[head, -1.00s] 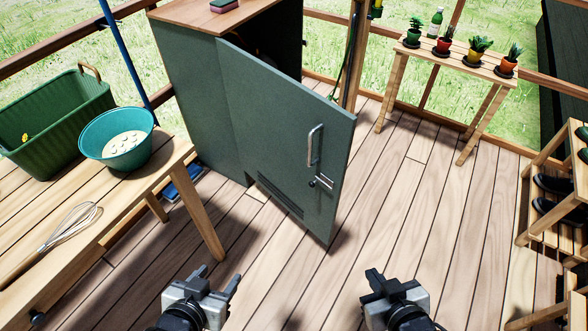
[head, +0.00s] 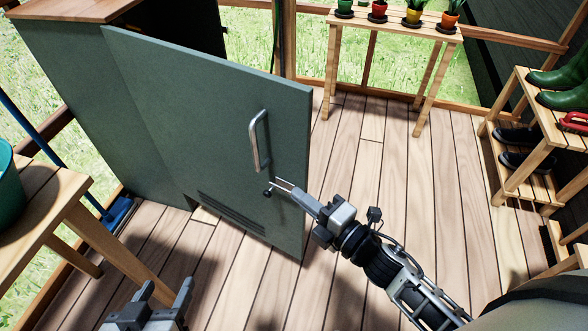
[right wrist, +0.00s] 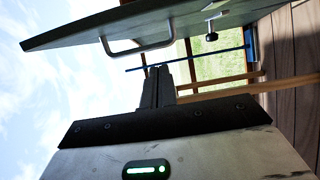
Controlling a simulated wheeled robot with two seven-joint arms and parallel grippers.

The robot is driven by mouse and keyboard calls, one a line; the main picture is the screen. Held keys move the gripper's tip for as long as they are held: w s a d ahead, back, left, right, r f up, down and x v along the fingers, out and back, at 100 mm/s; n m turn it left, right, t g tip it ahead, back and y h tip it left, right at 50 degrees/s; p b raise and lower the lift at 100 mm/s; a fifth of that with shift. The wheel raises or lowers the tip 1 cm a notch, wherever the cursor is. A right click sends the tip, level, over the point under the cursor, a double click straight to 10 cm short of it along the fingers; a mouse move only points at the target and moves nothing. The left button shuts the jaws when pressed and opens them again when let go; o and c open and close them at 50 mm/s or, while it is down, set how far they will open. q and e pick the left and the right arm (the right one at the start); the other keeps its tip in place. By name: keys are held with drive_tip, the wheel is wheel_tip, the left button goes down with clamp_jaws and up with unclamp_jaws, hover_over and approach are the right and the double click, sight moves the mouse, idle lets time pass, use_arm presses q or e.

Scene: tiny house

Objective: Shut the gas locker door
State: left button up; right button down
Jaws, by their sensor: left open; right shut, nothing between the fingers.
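The gas locker (head: 70,70) is a green cabinet at the left in the head view. Its door (head: 200,130) stands wide open, with a silver bar handle (head: 257,140) and a small latch with a dark knob (head: 268,192) below it. My right gripper (head: 308,202) is shut and empty, its tips overlapping the door's free edge near the latch in the head view. In the right wrist view, the closed fingers (right wrist: 158,80) appear below the door (right wrist: 90,25) and handle (right wrist: 140,48); contact is unclear. My left gripper (head: 165,290) is open and empty at the bottom.
A wooden table (head: 50,195) with a teal bowl (head: 10,190) stands at the left, near the locker. A plant bench (head: 395,25) is at the back. A shoe rack (head: 530,90) with boots stands at the right. The plank floor between door and rack is clear.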

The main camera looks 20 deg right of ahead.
sight(296, 171)
drive_tip(key=shift+w+d, duration=0.2)
drive_tip(key=shift+w, duration=1.65)
drive_tip(key=shift+w+d, duration=0.15)
drive_tip(key=shift+w, duration=1.65)
